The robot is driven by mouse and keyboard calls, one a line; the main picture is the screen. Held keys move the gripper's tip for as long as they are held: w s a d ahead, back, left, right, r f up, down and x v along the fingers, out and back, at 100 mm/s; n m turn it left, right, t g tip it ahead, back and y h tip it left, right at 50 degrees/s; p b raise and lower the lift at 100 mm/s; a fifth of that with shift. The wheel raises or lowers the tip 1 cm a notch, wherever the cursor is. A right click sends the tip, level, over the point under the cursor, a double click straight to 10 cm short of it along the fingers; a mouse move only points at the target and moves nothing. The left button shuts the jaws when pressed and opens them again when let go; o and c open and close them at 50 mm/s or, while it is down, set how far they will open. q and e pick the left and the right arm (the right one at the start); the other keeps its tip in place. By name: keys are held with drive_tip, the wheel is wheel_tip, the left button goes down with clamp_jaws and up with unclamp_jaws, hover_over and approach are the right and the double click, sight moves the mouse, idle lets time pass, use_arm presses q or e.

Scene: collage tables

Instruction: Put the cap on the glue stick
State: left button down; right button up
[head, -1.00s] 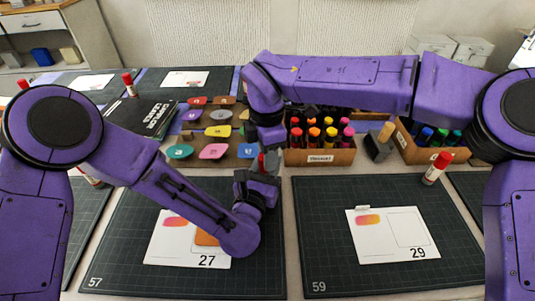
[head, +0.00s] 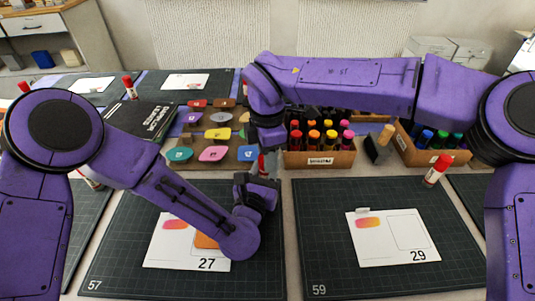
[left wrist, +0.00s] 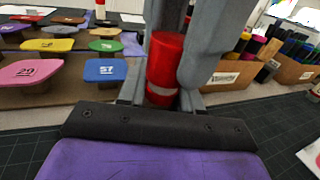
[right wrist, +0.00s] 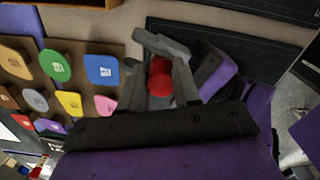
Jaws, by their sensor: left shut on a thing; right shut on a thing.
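The red cap (right wrist: 160,85) sits between the fingers of my right gripper (right wrist: 158,82), which is shut on it. My left gripper (left wrist: 160,92) is shut on the glue stick (left wrist: 160,98), which shows red with a white band just under the cap. Cap and stick are lined up, the cap above; I cannot tell whether they touch or how far the cap sits on. In the head view a bit of red (head: 262,164) shows between my left gripper (head: 258,183) below and my right gripper (head: 267,145) above. The fingers hide most of both parts.
A rack of coloured stamps (head: 212,153) stands behind my grippers, with a box of markers (head: 320,157) to its right. Cards 27 (head: 165,250) and 29 (head: 375,250) lie in front.

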use_arm(q)
drive_tip(key=shift+d+r, duration=0.1)
drive_tip(key=shift+d, duration=0.05)
use_arm(e)
drive_tip(key=shift+s+d+f, duration=0.1)
drive_tip(key=shift+f, duration=0.85)
drive_tip(key=o, duration=0.7)
use_arm(q)
drive_tip(key=shift+r, duration=0.15)
use_arm(e)
drive_tip(key=shift+s, duration=0.1)
drive_tip(key=shift+r, duration=2.2)
use_arm(q)
drive_tip(key=shift+f, duration=0.25)
use_arm(e)
drive_tip(key=c, duration=0.5)
drive_tip(key=shift+o, duration=0.2)
drive_tip(key=shift+w+f, duration=0.2)
drive_tip(key=shift+f, duration=0.1)
